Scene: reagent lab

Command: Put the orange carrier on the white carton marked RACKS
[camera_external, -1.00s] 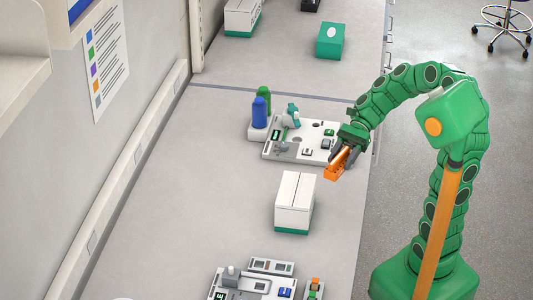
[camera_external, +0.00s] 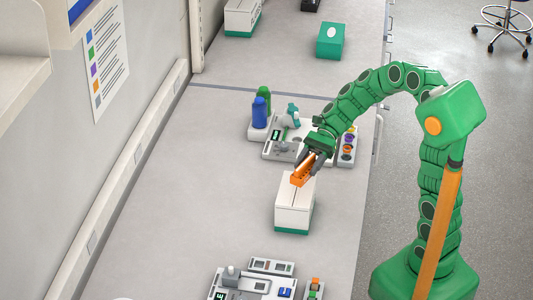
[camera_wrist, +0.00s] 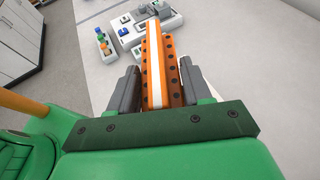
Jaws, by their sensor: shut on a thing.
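The orange carrier (camera_external: 301,177) is held in my gripper (camera_external: 312,162), which is shut on it. In the external view it appears over the back part of the white carton (camera_external: 294,210); I cannot tell whether it touches the top. In the wrist view the orange carrier (camera_wrist: 161,65), with rows of holes and a pale strip, lies between the two grey fingers of my gripper (camera_wrist: 160,90). The carton is white with a green base and a line along its top. No RACKS marking is readable. In the wrist view the carton is mostly hidden behind the carrier and gripper.
A grey station (camera_external: 281,150) with blue and green bottles stands behind the carton, with a small rack (camera_external: 347,147) to its right. Another device (camera_external: 250,284) sits at the front. A green box (camera_external: 330,40) stands far back. The bench left of the carton is clear.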

